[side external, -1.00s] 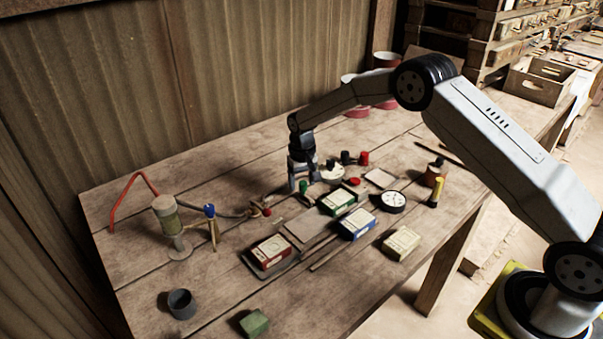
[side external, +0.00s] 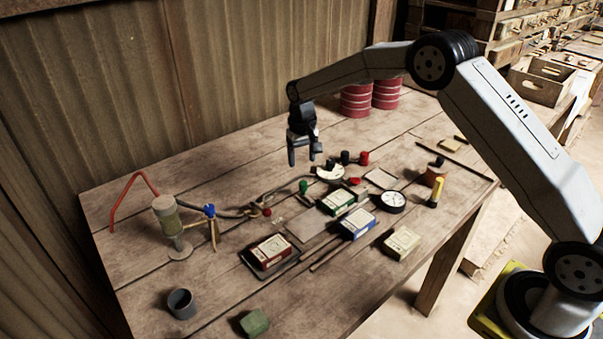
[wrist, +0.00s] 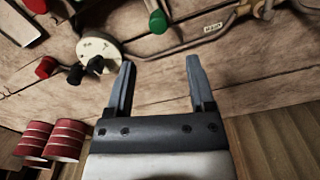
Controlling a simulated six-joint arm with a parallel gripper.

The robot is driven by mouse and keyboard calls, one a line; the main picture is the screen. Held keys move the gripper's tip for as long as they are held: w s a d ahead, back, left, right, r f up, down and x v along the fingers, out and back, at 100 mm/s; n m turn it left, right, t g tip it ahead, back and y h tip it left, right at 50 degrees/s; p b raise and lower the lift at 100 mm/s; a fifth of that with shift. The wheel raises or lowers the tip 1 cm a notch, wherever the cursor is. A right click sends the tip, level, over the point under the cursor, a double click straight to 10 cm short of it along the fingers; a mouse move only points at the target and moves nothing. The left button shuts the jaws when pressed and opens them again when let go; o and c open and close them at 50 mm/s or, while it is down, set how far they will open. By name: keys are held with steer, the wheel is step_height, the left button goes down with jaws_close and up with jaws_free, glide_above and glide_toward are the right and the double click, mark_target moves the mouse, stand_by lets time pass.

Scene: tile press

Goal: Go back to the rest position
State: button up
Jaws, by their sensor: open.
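My gripper (side external: 305,153) hangs above the back middle of the wooden table (side external: 130,225), fingers pointing down. It is open and empty. In the wrist view its two fingers (wrist: 160,85) stand apart with only table boards between them. A white round dial with a black knob (side external: 330,174) lies below and just right of the gripper; it also shows in the wrist view (wrist: 98,47). A green-topped handle (side external: 303,187) stands near the dial, and shows in the wrist view (wrist: 158,20).
Red drums (side external: 356,101) stand at the back near the corrugated wall (side external: 240,60). A red box (side external: 270,251), a green box (side external: 338,201), a blue box (side external: 357,224) and a cream box (side external: 402,243) lie in front.

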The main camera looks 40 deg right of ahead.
stand_by(0.3)
steer(key=shift+s+a+r, duration=0.1)
steer(key=shift+s+r, duration=0.2)
steer(key=shift+s, duration=0.2)
steer(key=s+a+r+n+t, duration=0.1)
steer(key=s+r+n+t, duration=0.1)
steer(key=s, duration=2.6)
steer(key=shift+s+a+r+n+t, duration=0.2)
steer(key=shift+s+n+t, duration=0.1)
steer(key=shift+s+n, duration=0.15)
